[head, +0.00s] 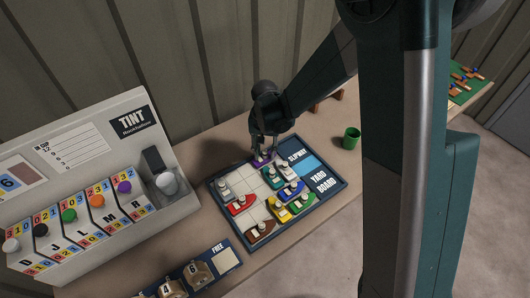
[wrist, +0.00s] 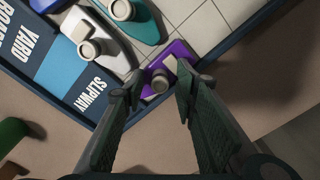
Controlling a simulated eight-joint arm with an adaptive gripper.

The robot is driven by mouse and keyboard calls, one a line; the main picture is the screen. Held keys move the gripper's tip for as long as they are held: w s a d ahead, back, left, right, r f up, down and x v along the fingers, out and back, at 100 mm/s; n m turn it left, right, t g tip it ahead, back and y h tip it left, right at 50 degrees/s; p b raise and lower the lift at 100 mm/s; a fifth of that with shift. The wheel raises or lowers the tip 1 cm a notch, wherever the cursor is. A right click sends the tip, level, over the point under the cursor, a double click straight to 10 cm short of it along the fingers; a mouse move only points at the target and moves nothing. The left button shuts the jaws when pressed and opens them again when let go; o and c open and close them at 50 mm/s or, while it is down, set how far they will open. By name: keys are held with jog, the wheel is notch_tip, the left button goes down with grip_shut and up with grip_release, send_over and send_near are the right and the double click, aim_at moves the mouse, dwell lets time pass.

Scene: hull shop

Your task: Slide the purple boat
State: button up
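The purple boat (head: 262,155) sits in the far row of the yard board (head: 229,216), mostly hidden under my gripper in the head view. In the wrist view the purple boat (wrist: 181,48) shows its purple deck, a pale cabin and a round grey knob. My gripper (wrist: 157,88) is open, one finger on each side of that knob, with gaps showing; I cannot tell how deep the fingers reach. In the head view my gripper (head: 264,147) is at the board's far edge.
A teal boat (head: 271,176), a white boat (head: 286,171), a blue boat (head: 291,188) and a red boat (head: 240,204) stand near on the board, with bare cells between. The blue slipway strip (head: 308,166) is at right. A green cup (head: 351,138) stands beyond it.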

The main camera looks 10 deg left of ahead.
jog(key=shift+f, duration=0.15)
grip_shut()
jog(key=s+a+b, duration=0.2)
jog(key=s+a, duration=0.6)
jog(key=shift+s+a, duration=0.35)
jog(key=shift+a, duration=0.05)
grip_release()
jog(key=shift+r, duration=0.2)
dwell(0.3)
notch_tip(320, 180, up, 12)
jog(key=shift+f, duration=0.15)
dwell(0.7)
